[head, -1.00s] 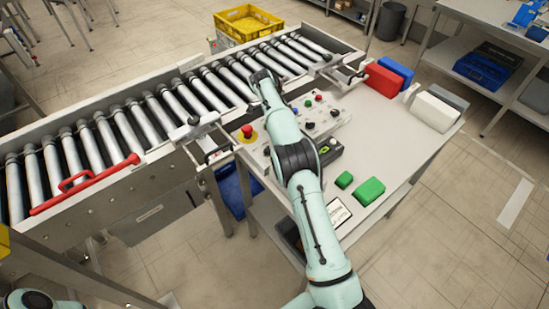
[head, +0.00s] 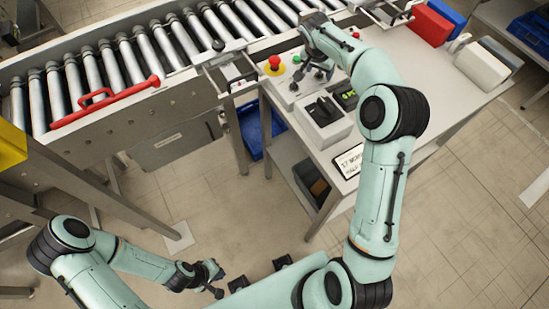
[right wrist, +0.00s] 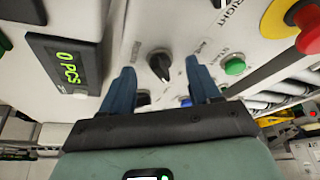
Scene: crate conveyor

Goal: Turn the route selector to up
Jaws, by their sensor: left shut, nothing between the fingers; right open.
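A black selector knob (right wrist: 160,67) on the light control panel (head: 283,92) shows in the right wrist view, ahead of and between the two blue fingertips of my open right gripper (right wrist: 162,82). Its lettering is too blurred to read. I see no finger touching it. In the head view my right gripper (head: 318,72) is over the panel and hides part of it. A second black knob (right wrist: 218,3), beside the word RIGHT, is cut by the top edge; it also shows in the head view (head: 293,87). My left gripper (head: 214,281) is shut and empty, low over the floor.
A red emergency stop (head: 274,65) and a green button (head: 297,59) stand close to my right gripper. A counter display (right wrist: 67,67) reads 0 PCS. The roller conveyor (head: 205,92) runs behind the panel. Red (head: 431,22) and white (head: 482,66) blocks lie at the table's right.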

